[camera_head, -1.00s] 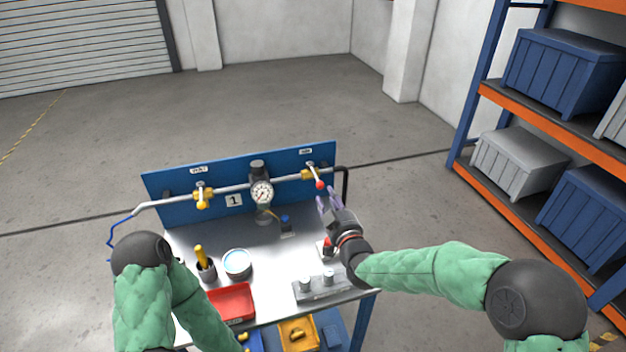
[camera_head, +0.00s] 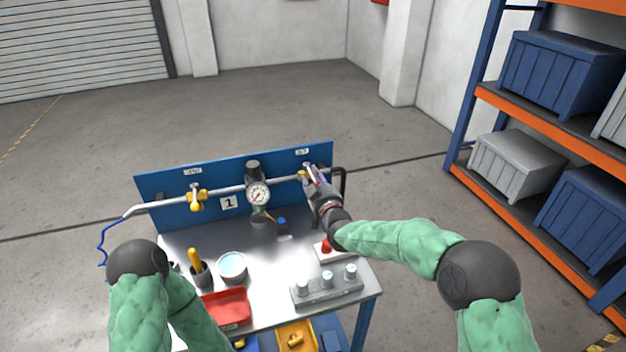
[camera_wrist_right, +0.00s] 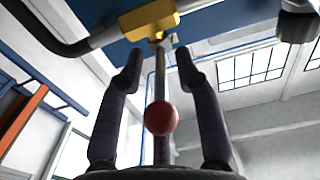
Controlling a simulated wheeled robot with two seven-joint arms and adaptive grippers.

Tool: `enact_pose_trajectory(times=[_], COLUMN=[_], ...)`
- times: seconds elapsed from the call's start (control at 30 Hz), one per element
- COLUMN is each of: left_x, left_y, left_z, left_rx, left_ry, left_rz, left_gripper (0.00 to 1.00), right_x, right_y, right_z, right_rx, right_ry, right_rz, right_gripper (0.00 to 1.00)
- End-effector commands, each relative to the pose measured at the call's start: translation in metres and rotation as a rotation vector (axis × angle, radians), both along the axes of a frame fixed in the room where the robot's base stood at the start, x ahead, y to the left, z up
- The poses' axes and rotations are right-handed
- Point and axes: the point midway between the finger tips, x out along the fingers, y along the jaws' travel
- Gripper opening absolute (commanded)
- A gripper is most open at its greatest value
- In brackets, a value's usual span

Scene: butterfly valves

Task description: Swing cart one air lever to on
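The cart (camera_head: 262,272) has a blue back panel (camera_head: 225,181) with a plate reading 1. A pipe with two yellow-bodied valves runs across it. The right valve (camera_head: 302,175) has a lever with a red ball (camera_wrist_right: 161,118). In the head view my right gripper (camera_head: 313,182) covers most of that lever. In the right wrist view the gripper (camera_wrist_right: 158,60) is open, one finger on each side of the lever and apart from it.
A gauge (camera_head: 258,194) sits between the valves, left of my right gripper. A red button box (camera_head: 328,249), a grey block with knobs (camera_head: 327,287), a red tray (camera_head: 226,307) and cups stand on the top. A shelf rack (camera_head: 470,90) is at right.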

Motion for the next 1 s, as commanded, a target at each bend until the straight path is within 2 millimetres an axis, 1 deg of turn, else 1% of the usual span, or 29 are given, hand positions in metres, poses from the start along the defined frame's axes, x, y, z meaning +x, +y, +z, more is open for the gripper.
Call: enact_pose_trajectory(times=[0.13,0.37,0.4,0.43,0.47,0.5,0.8,1.0], left_x=[0.0000,0.0001,0.0001,0.0000,0.0000,0.0000,0.0001,0.0000], left_y=[0.0000,0.0000,0.0000,0.0000,0.0000,0.0000,0.0000,0.0000], left_z=[-0.0009,-0.0006,-0.0006,-0.0006,-0.0006,-0.0006,-0.0013,-0.0060], left_rx=[0.000,0.000,0.000,0.000,0.000,0.000,0.000,0.000], left_ry=[0.000,0.000,0.000,0.000,0.000,0.000,0.000,0.000], left_rz=[0.000,0.000,0.000,0.000,0.000,0.000,0.000,0.000], left_gripper=[0.40,0.40,0.40,0.40,0.40,0.40,0.40,0.40], right_x=[0.0040,0.0042,0.0041,0.0041,0.0041,0.0041,0.0041,0.0048], right_y=[0.0013,0.0014,0.0014,0.0014,0.0014,0.0014,0.0009,-0.0025], right_z=[0.0006,0.0007,0.0007,0.0007,0.0007,0.0007,0.0005,-0.0004], right_rx=[0.000,0.000,0.000,0.000,0.000,0.000,0.000,-0.001], right_ry=[-0.001,-0.001,-0.001,-0.001,-0.001,-0.001,-0.001,-0.001], right_rz=[0.000,0.000,0.000,0.000,0.000,0.000,0.003,0.032], right_gripper=[0.34,0.34,0.23,0.14,0.06,0.00,0.00,0.00])
